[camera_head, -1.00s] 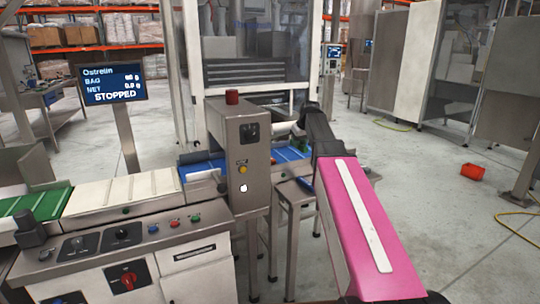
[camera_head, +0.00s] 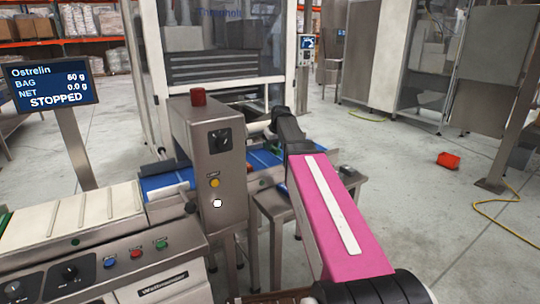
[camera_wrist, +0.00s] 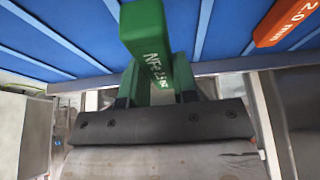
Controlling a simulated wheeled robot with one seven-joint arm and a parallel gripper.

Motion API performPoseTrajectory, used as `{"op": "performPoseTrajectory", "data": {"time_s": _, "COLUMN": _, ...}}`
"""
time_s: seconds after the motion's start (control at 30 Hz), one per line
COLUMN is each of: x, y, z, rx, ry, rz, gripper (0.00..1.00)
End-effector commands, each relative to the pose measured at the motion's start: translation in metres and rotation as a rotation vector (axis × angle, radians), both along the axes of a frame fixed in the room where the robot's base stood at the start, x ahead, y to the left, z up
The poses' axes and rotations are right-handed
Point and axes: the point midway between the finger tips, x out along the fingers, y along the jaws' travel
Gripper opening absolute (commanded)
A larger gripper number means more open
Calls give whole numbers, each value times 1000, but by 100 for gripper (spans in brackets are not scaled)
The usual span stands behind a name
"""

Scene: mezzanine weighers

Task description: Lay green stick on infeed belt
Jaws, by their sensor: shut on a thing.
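The green stick (camera_wrist: 163,70) with white lettering is held between the fingers of my gripper (camera_wrist: 155,88) in the wrist view. My gripper is shut on it. The stick's far end reaches over a blue cleated belt (camera_wrist: 75,20); I cannot tell whether it touches. In the head view the blue belt (camera_head: 264,158) shows on both sides of a steel detector housing (camera_head: 215,165). My arm and wrist are over its right part, and the stick is hidden there. No label shows which stretch is the infeed belt.
An orange stick (camera_wrist: 287,22) marked 2.0 mm lies on the blue belt. A cream cleated belt (camera_head: 75,215) and a control panel (camera_head: 110,265) stand at left. The display (camera_head: 50,84) reads STOPPED. A red bin (camera_head: 448,160) is on open floor at right.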

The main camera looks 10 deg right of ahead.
Motion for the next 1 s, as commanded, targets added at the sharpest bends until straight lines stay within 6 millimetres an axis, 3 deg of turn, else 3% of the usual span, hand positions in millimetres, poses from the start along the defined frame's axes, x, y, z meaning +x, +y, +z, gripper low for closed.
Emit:
{"op": "performPoseTrajectory", "data": {"time_s": 0.4, "x": 0, "y": 0, "z": -41, "rx": 0, "ry": 1, "rz": 0, "gripper": 0}}
{"op": "performPoseTrajectory", "data": {"time_s": 0.77, "x": 0, "y": 0, "z": -44, "rx": 0, "ry": 0, "rz": 0, "gripper": 0}}
{"op": "performPoseTrajectory", "data": {"time_s": 0.8, "x": 0, "y": 0, "z": -45, "rx": 0, "ry": -1, "rz": 0, "gripper": 34}}
{"op": "performPoseTrajectory", "data": {"time_s": 0.87, "x": 0, "y": 0, "z": -44, "rx": 0, "ry": -1, "rz": 0, "gripper": 52}}
{"op": "performPoseTrajectory", "data": {"time_s": 1.0, "x": 0, "y": 0, "z": -44, "rx": 0, "ry": 0, "rz": 0, "gripper": 52}}
